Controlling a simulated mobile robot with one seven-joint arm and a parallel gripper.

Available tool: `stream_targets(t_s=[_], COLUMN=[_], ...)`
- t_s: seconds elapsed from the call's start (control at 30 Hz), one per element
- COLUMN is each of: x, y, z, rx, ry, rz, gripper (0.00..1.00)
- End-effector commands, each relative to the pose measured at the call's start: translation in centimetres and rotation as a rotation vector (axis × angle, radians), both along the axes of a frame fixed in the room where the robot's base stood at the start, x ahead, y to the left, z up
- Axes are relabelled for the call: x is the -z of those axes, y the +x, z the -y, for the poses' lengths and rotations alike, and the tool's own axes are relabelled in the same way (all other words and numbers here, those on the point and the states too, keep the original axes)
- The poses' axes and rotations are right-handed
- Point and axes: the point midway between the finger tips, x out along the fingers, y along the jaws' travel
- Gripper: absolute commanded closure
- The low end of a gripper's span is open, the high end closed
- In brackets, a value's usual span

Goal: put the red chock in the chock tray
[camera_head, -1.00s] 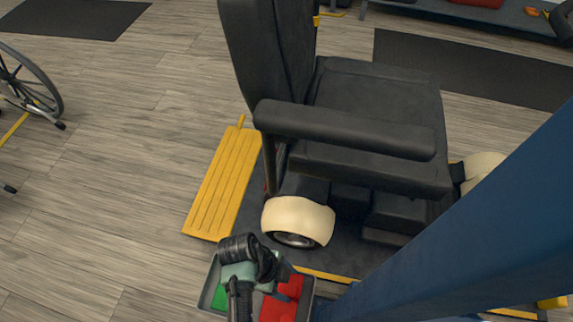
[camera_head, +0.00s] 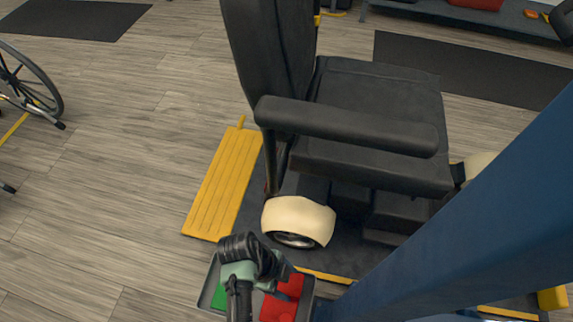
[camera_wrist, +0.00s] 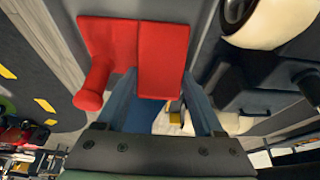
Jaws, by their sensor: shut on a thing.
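The red chock (camera_wrist: 163,60) is between the two fingers of my gripper (camera_wrist: 160,88) in the wrist view, and the gripper is shut on it. A second red part with a rounded end (camera_wrist: 105,45) sits right beside it; I cannot tell if it belongs to the same piece. Red (camera_head: 275,309) shows at the tray's right side, partly hidden by my gripper. I cannot tell whether the chock touches the tray.
A black scooter seat (camera_head: 370,100) with a cream wheel (camera_head: 298,219) stands just beyond the tray. A yellow ramp (camera_head: 223,185) lies left of it. A wheelchair wheel (camera_head: 30,85) shows at the far left. The wooden floor between them is clear.

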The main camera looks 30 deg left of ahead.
Motion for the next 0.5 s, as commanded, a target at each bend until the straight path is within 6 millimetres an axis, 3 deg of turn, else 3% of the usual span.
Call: stream_targets(t_s=[0.03, 0.07, 0.1, 0.23, 0.37, 0.5], x=[1.4, 1.5, 1.5, 1.6, 0.9, -1.5], y=[-0.5, -0.5, -0.5, -0.6, -0.6, -0.7], z=[0.3, 0.3, 0.3, 0.4, 0.1, -0.7], rx=[-0.006, -0.006, -0.006, -0.005, -0.006, -0.008], ry=[0.007, 0.006, 0.006, 0.006, 0.006, 0.008], rz=[-0.015, -0.015, -0.015, -0.017, -0.015, -0.01], gripper=[1.0, 0.29, 0.22, 0.0, 0.0, 0.0])
